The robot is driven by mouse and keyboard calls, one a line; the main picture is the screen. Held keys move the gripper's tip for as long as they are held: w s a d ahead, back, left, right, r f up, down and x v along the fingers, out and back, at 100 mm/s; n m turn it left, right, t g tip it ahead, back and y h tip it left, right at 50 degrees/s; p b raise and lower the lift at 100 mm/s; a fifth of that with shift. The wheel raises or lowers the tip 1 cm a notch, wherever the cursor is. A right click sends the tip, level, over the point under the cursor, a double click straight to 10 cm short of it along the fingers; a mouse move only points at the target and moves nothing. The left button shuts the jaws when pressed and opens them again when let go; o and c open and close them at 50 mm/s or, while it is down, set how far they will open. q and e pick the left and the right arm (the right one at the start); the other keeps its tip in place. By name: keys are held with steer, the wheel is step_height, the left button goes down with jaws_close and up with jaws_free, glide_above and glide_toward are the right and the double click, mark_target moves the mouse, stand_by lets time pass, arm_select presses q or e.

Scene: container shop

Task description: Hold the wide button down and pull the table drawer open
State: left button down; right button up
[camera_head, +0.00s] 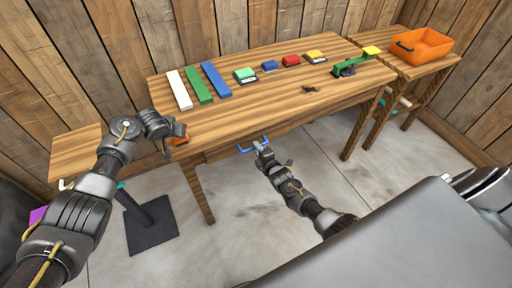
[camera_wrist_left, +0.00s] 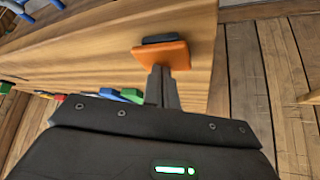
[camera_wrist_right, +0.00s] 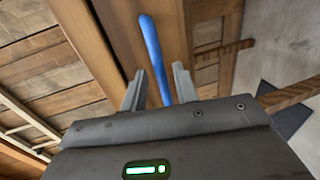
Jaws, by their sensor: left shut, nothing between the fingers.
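The wide orange button (camera_head: 181,140) is on the near left side of the wooden table (camera_head: 230,117). In the left wrist view the button (camera_wrist_left: 160,55) shows as an orange plate with a dark part behind it. My left gripper (camera_wrist_left: 162,72) is shut and empty, its fingertips at the button's edge; I cannot tell whether it is pressed. The drawer's blue handle (camera_head: 250,146) sticks out below the tabletop's front edge. My right gripper (camera_head: 260,147) is open, with the handle bar (camera_wrist_right: 153,55) between its fingers. The drawer looks shut, though its front is partly hidden.
White, green and blue bars (camera_head: 215,80) and several small blocks lie on the tabletop. A green device (camera_head: 350,68) stands at its right end. An orange crate (camera_head: 424,50) sits on a side table at the right. Bare floor lies in front of the table.

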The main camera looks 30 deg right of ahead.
steer(key=shift+x, duration=1.2)
jaws_close()
